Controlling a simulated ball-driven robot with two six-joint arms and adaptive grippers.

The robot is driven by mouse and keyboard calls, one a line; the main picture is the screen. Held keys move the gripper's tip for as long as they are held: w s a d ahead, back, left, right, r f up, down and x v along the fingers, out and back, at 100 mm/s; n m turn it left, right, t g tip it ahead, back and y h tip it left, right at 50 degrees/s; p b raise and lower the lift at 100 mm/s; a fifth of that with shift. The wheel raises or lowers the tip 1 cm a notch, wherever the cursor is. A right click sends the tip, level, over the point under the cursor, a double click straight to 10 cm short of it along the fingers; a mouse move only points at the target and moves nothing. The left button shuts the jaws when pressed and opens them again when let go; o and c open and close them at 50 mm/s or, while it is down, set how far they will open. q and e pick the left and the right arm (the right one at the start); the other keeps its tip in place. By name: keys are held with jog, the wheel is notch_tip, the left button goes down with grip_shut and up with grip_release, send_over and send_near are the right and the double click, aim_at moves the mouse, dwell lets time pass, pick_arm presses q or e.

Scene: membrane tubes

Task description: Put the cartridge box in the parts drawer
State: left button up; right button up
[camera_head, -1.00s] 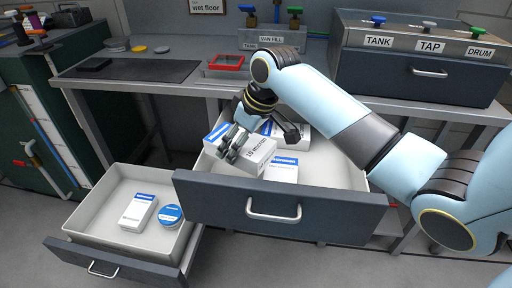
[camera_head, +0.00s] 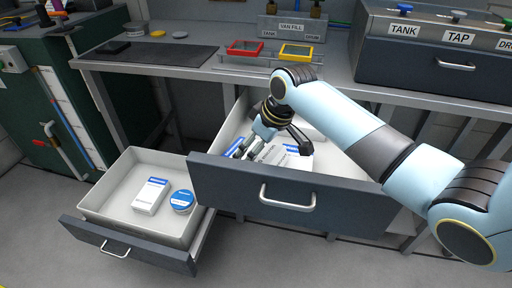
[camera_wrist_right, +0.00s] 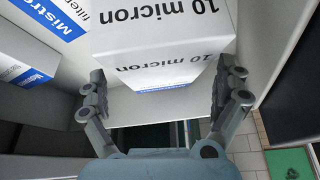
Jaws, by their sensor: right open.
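The white cartridge box (camera_wrist_right: 160,45), marked "10 micron" with a blue band, sits between the spread fingers of my right gripper (camera_wrist_right: 165,80) in the wrist view. In the head view my right gripper (camera_head: 262,148) is down inside the large open drawer (camera_head: 290,188), and the box (camera_head: 268,154) shows there, partly hidden by fingers and drawer front. The gripper is open, with a finger on either side of the box; I cannot tell if they touch it. My left gripper is out of view.
Other white and blue boxes lie in the large drawer, one (camera_wrist_right: 35,35) close beside the gripper. A smaller open drawer (camera_head: 120,238) at lower left holds a white box (camera_head: 151,196) and a round blue-topped item (camera_head: 182,201). The bench (camera_head: 200,65) stands behind.

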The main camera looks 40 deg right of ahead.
jog(key=p+v, duration=0.3)
jog(key=v, duration=0.9)
dwell(0.3)
